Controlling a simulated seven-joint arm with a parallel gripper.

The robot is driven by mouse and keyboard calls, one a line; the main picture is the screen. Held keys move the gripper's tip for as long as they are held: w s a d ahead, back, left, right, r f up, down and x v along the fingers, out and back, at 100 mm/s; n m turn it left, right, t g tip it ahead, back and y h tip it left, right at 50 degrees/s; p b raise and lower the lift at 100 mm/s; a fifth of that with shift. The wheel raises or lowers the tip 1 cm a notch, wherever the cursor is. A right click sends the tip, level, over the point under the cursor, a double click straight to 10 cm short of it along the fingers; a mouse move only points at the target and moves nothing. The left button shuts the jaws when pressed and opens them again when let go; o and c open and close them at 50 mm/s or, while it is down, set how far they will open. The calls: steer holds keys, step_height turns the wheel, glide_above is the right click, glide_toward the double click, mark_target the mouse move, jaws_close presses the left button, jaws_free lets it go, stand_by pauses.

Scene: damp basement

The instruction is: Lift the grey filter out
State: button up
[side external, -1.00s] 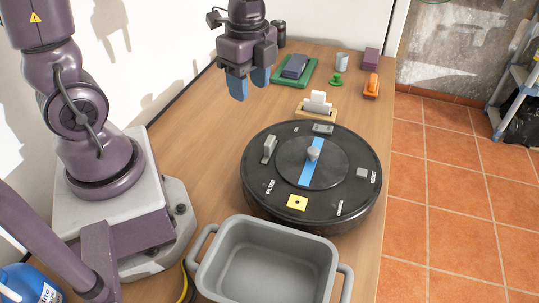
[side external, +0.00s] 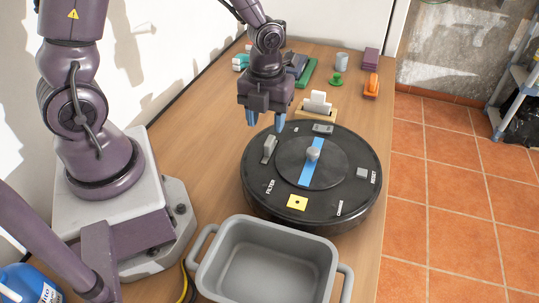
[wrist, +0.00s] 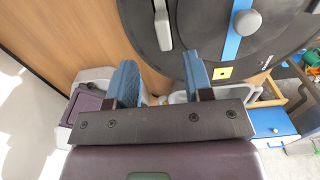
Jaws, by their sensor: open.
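The grey filter (side external: 269,148) is an upright grey piece on the left part of the round black robot vacuum (side external: 262,205), near the "FILTER" label. In the wrist view the filter (wrist: 163,25) is a long grey piece at the top, ahead of the fingertips. My gripper (side external: 265,121) is open and empty, with its blue fingers pointing down just behind and above the filter. In the wrist view the two blue fingers (wrist: 158,64) are apart with nothing between them. They are not touching the filter.
A grey tub (side external: 220,262) with handles stands in front of the vacuum. A wooden holder with white cards (side external: 318,103) is behind it. A green cup-like item (side external: 336,79), a grey cup (side external: 342,61) and an orange tool (side external: 371,86) sit farther back. The right table edge is close to the vacuum.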

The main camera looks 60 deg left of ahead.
mark_target(269, 141)
steer(key=f, duration=0.6)
steer(key=shift+w+d+f, duration=0.2)
steer(key=shift+d, duration=0.05)
jaws_close()
